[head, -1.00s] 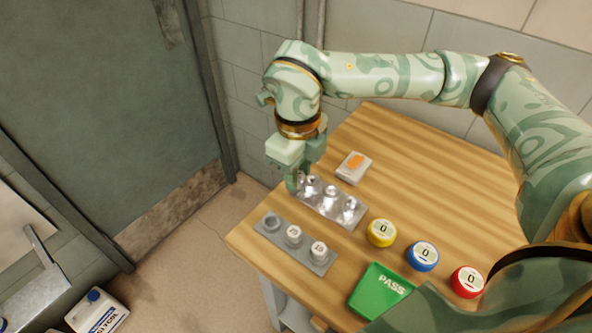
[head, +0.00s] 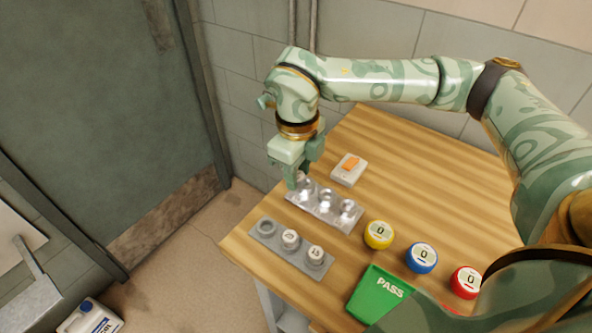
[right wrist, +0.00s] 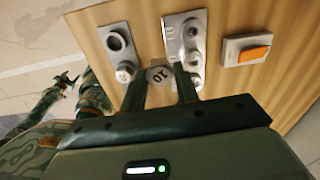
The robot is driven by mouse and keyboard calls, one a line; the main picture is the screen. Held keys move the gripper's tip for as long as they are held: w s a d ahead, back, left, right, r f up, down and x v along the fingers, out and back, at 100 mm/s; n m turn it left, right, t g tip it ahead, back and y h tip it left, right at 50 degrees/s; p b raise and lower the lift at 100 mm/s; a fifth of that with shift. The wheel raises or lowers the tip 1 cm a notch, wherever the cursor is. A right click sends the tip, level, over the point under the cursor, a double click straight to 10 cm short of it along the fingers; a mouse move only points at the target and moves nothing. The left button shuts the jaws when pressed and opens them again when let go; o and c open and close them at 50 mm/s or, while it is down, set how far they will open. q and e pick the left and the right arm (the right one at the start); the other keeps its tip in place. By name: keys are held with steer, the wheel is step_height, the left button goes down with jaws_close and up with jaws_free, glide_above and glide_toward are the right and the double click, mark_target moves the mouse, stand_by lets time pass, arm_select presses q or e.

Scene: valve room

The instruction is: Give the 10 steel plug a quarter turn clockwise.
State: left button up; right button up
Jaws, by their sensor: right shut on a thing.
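I cannot tell whether the plug is seated or raised. My left gripper seems to show small and dark at the left of the right wrist view (right wrist: 64,82); its jaws are unclear.
A front metal plate (head: 303,261) has an empty socket at left and two pale plugs. An orange-topped switch (head: 350,165) is behind. Yellow (head: 378,235), blue (head: 421,257) and red (head: 466,281) round pieces and a green PASS piece (head: 378,294) lie rightward. Bare wood lies behind them.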

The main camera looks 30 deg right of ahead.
steer(key=shift+w+d+f+b, duration=0.35)
steer(key=shift+w+d+f, duration=0.4)
steer(key=shift+d+f, duration=0.2)
steer(key=shift+w+d+f+b, duration=0.35)
steer(key=shift+w+d+f, duration=0.35)
steer(key=shift+d+f, duration=0.15)
steer(key=shift+r+n+p, duration=0.25)
steer(key=shift+n+p, duration=0.35)
steer(key=shift+n, duration=0.1)
steer(key=shift+n+p, duration=0.6)
steer(key=shift+n, duration=0.2)
steer(key=n+p, duration=0.2)
steer(key=n, duration=0.1)
steer(key=shift+n, duration=0.4)
steer(key=shift+f+n+p, duration=0.1)
steer(key=shift+n+p, duration=0.6)
steer(key=shift+n, duration=0.4)
steer(key=shift+f, duration=0.1)
